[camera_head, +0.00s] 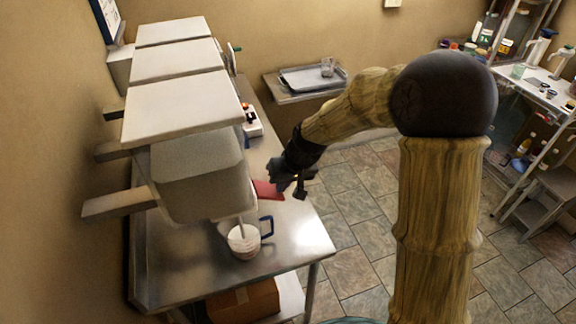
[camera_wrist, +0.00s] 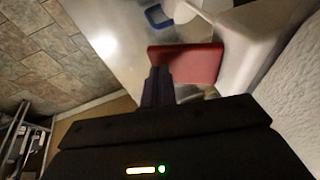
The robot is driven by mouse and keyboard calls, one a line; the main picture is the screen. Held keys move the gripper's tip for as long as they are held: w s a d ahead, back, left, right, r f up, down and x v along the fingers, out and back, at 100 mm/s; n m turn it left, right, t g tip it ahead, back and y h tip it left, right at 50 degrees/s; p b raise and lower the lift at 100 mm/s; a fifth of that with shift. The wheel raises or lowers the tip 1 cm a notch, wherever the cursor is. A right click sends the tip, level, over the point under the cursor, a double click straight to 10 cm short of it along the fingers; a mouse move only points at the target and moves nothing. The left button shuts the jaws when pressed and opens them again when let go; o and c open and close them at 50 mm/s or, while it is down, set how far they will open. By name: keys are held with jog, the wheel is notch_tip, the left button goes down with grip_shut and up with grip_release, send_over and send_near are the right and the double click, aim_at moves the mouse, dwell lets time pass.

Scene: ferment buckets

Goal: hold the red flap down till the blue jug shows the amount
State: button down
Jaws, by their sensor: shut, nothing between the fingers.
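The red flap (camera_head: 268,190) sticks out from the front bucket's side, above the steel table. In the wrist view the flap (camera_wrist: 196,62) lies just beyond my fingertips. My gripper (camera_head: 297,186) is shut and empty, at the flap's right end; in the wrist view its fingers (camera_wrist: 158,82) overlap the flap's edge. I cannot tell whether they touch or press it. The jug with the blue handle (camera_head: 243,241) stands on the table under the front bucket (camera_head: 205,175), with a pale stream or spout above it. Its liquid level is too small to read.
Several lidded buckets stand in a row on wall brackets (camera_head: 120,202) behind the jug. The steel table (camera_head: 185,275) has bare room at its front. A tray (camera_head: 312,79) with a glass sits on a wall shelf at the back. Tiled floor lies open to the right.

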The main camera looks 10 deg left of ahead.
jog(key=shift+d+r, duration=0.1)
jog(key=shift+r, duration=0.2)
jog(key=d+r, duration=0.7)
jog(key=r, duration=0.4)
jog(key=shift+w, duration=0.15)
jog(key=shift+w+d, duration=0.1)
jog(key=shift+w, duration=0.05)
dwell(0.4)
dwell(0.4)
jog(key=s+d+f+m+h, duration=0.2)
jog(key=s+d+f, duration=0.2)
jog(key=s+d, duration=0.3)
jog(key=s+d+f+m+h, duration=0.1)
jog(key=s+d+f+m, duration=0.1)
jog(key=s+d+f, duration=0.3)
jog(key=s+d, duration=0.2)
jog(key=s, duration=0.1)
jog(key=shift+d+f+m+t+h, duration=0.25)
jog(key=shift+d+m+t+h, duration=0.05)
jog(key=shift+d+h, duration=0.1)
